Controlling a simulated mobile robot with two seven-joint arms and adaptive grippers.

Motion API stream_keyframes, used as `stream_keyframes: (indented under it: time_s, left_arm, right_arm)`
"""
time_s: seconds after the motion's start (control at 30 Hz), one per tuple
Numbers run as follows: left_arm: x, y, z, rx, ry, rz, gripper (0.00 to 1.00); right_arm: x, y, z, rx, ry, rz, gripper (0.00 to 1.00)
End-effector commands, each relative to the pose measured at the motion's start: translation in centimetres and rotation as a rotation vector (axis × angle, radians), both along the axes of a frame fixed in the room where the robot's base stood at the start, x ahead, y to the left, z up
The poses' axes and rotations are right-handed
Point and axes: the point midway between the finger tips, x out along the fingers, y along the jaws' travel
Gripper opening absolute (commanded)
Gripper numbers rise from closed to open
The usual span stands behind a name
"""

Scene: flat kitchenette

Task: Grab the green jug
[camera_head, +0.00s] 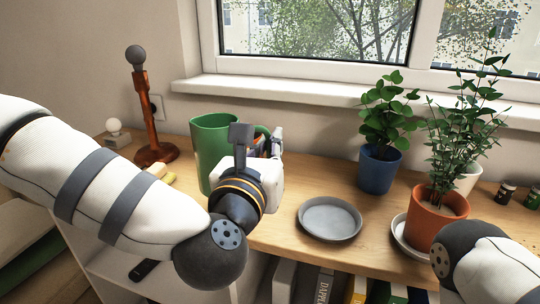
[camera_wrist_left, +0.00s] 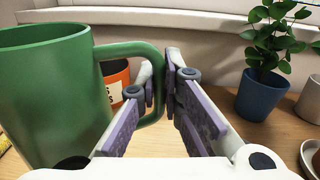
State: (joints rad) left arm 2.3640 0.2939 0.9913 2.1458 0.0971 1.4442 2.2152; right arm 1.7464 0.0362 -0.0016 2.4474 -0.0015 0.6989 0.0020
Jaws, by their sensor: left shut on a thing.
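The green jug (camera_head: 211,148) stands upright on the wooden shelf top below the window. In the left wrist view the jug (camera_wrist_left: 45,95) fills the left side, with its handle (camera_wrist_left: 152,78) reaching between my fingers. My left gripper (camera_wrist_left: 160,95) is shut on that handle, one finger on each side of it. In the head view my left gripper (camera_head: 272,142) is at the jug's right side and its wrist hides part of the jug. My right arm shows at the lower right, but its gripper is out of view.
A grey saucer (camera_head: 330,219), a blue potted plant (camera_head: 378,170) and a terracotta pot (camera_head: 432,220) stand to the right. A wooden stand (camera_head: 152,120) is to the left. The window sill (camera_head: 300,92) runs behind.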

Motion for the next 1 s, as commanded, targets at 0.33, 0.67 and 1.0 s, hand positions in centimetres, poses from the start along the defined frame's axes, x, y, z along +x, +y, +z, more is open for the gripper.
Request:
stream_keyframes:
  time_s: [0.33, 0.67, 1.0]
  left_arm:
    - [-4.7, 0.4, 4.7, -0.002, -0.007, -0.003, 0.0]
    - [-9.1, 0.9, 6.6, -0.001, -0.006, -0.002, 0.0]
    - [-11.5, 1.1, 7.8, 0.001, -0.009, 0.0, 0.0]
  right_arm:
    - [1.2, 0.0, 1.2, 0.0, -0.039, -0.001, 0.4]
    - [1.9, 0.0, 2.0, 0.0, -0.065, -0.001, 0.4]
    - [3.4, 0.0, 3.4, 0.001, -0.116, -0.003, 0.4]
